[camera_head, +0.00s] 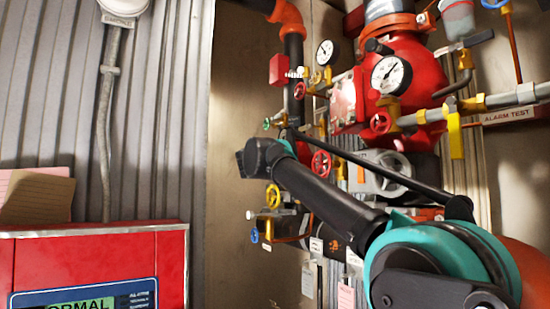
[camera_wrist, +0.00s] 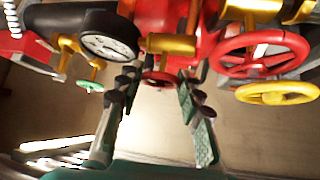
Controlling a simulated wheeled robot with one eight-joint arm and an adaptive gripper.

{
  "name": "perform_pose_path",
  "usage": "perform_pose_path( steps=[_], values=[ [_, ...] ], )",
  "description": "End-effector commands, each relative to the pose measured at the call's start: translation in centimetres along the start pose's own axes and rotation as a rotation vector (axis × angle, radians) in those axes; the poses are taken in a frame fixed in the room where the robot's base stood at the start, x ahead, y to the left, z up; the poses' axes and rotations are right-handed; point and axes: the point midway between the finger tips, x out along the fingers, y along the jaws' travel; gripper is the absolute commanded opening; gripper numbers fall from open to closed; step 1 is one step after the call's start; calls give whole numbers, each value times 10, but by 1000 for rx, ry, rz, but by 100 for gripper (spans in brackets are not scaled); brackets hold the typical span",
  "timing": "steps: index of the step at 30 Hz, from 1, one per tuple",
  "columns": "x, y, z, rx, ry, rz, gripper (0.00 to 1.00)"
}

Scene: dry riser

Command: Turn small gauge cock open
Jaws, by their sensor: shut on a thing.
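In the wrist view my gripper (camera_wrist: 158,80) has its two fingers on either side of a small red handwheel (camera_wrist: 158,77), apparently shut on it. The contact at the fingertips is small and dark. A brass fitting (camera_wrist: 172,45) is just beyond the wheel. The small black-rimmed gauge (camera_wrist: 110,38) is to the left of the fingers; it also shows in the head view (camera_head: 327,52). I cannot tell for sure which fitting is the small gauge cock, or how far it is turned. In the head view my arm hides the gripper's fingers.
A larger red handwheel (camera_wrist: 260,50) and a yellow handwheel (camera_wrist: 278,93) are close at the right. A small green handwheel (camera_wrist: 89,86) is at the left. In the head view, a large gauge (camera_head: 391,75) sits on the red valve body (camera_head: 425,75), and a red panel (camera_head: 100,260) is lower left.

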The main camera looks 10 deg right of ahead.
Motion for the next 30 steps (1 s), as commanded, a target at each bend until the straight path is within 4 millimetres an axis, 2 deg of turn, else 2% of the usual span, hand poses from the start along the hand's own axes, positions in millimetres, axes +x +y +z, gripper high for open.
perform_pose_path(
  steps=[21,30],
  values=[
    [1,0,-1,-471,-1,-478,7],
    [0,0,0,-576,-1,-579,7]
  ],
)
